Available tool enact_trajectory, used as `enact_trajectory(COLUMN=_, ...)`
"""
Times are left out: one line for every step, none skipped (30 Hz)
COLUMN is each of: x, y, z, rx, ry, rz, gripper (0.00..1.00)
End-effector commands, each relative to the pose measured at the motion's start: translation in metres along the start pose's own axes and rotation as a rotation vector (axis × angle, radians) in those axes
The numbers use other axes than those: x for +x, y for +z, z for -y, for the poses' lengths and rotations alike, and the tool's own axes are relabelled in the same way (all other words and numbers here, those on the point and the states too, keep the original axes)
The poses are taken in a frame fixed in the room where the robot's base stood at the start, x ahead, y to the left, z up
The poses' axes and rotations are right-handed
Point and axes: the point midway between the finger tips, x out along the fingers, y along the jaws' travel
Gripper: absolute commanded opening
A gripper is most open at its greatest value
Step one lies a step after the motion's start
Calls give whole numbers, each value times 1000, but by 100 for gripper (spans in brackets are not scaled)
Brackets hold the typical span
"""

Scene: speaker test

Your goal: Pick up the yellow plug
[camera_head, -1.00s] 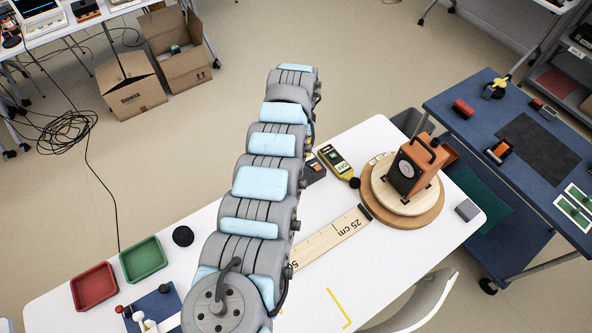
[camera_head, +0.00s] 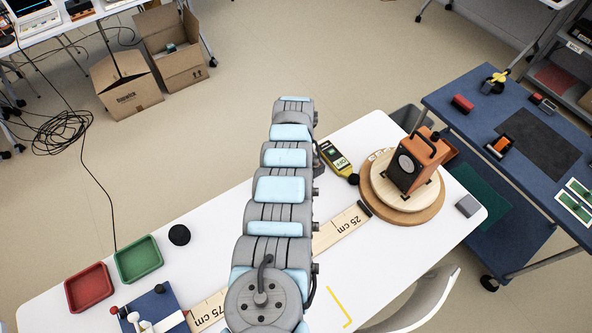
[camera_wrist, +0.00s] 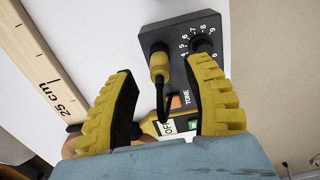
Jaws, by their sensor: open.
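The yellow plug (camera_wrist: 160,66) shows in the wrist view, upper middle. It sits at a dark tone box (camera_wrist: 190,42) with a numbered dial, and a black cable runs from its lower end. My gripper (camera_wrist: 162,88) is open, with one yellow-padded finger on each side below the plug. The plug lies between and just beyond the fingertips, and I see no contact. In the head view my arm hides the plug, the tone box and my gripper.
A wooden ruler (camera_wrist: 40,60) lies left of the tone box. A yellow meter (camera_head: 335,158) and an orange speaker (camera_head: 413,165) on a round wooden turntable (camera_head: 435,200) stand right of my arm. Red (camera_head: 88,289) and green (camera_head: 138,260) trays are at the left.

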Motion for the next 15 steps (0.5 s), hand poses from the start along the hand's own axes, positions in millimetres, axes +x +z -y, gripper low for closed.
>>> enact_trajectory(x=10, y=0, z=0, rx=0, ry=0, rz=1, gripper=51)
enact_trajectory(x=14, y=0, z=0, rx=1, ry=0, rz=0, gripper=51)
enact_trajectory(x=17, y=-1, z=-1, rx=2, ry=0, rz=0, gripper=51)
enact_trajectory(x=19, y=0, z=0, rx=1, ry=0, rz=0, gripper=51)
enact_trajectory(x=20, y=0, z=0, rx=0, ry=0, rz=1, gripper=51)
enact_trajectory(x=22, y=0, z=0, rx=-1, ry=0, rz=1, gripper=51)
enact_trajectory(x=23, y=0, z=0, rx=-1, ry=0, rz=1, gripper=51)
enact_trajectory(x=23, y=0, z=0, rx=-1, ry=0, rz=1, gripper=51)
enact_trajectory(x=23, y=0, z=0, rx=-1, ry=0, rz=1, gripper=51)
enact_trajectory(x=23, y=0, z=0, rx=-1, ry=0, rz=1, gripper=51)
enact_trajectory(x=23, y=0, z=0, rx=-1, ry=0, rz=1, gripper=51)
enact_trajectory(x=23, y=0, z=0, rx=-1, ry=0, rz=0, gripper=51)
enact_trajectory(x=23, y=0, z=0, rx=-1, ry=0, rz=0, gripper=51)
enact_trajectory(x=23, y=0, z=0, rx=-1, ry=0, rz=0, gripper=51)
enact_trajectory(x=23, y=0, z=0, rx=-1, ry=0, rz=0, gripper=51)
